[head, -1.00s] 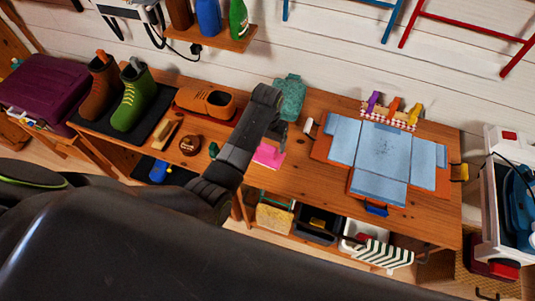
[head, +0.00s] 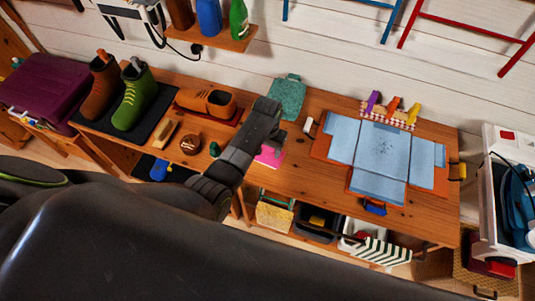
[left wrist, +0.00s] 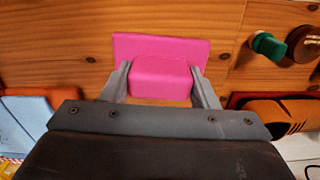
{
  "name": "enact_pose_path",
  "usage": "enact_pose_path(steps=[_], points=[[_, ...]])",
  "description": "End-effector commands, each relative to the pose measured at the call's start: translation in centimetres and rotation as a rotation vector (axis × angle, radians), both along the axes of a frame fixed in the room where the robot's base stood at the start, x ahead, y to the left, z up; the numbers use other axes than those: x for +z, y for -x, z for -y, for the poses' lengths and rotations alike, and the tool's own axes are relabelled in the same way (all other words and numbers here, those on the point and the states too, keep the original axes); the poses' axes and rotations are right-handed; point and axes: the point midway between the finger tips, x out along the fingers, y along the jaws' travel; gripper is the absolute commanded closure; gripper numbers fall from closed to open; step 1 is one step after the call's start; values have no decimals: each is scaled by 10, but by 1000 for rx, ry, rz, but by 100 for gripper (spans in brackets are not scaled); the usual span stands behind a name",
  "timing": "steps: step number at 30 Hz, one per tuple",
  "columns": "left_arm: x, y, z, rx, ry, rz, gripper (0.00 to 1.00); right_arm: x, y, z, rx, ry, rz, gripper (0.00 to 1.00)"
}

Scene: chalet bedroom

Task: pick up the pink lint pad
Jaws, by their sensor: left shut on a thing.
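The pink lint pad (head: 270,156) lies at the front edge area of the wooden bench, partly hidden by my left arm in the head view. In the left wrist view the pink lint pad (left wrist: 161,77) shows a flat plate with a raised block on it. My left gripper (left wrist: 163,84) is shut on the raised block, one finger on each side. In the head view my left gripper (head: 264,140) reaches over the bench to the pad; its fingertips are hard to make out there. My right gripper is not in view.
The wooden bench (head: 295,180) holds a folded light blue cloth (head: 382,150) on an orange board to the right. A teal item (head: 287,97) lies behind the pad.

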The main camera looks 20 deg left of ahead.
Motion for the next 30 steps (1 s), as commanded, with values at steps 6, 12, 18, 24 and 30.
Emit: enact_pose_path(steps=[6,12,18,24,30], points=[[0,0,0,0,0,1,71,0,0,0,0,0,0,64],[9,-1,0,0,0,3,71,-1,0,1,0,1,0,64],[37,-2,1,0,1,6,71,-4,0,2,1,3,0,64],[71,-1,0,-1,1,5,71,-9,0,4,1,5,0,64],[95,-1,0,-1,1,4,71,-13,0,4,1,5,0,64]])
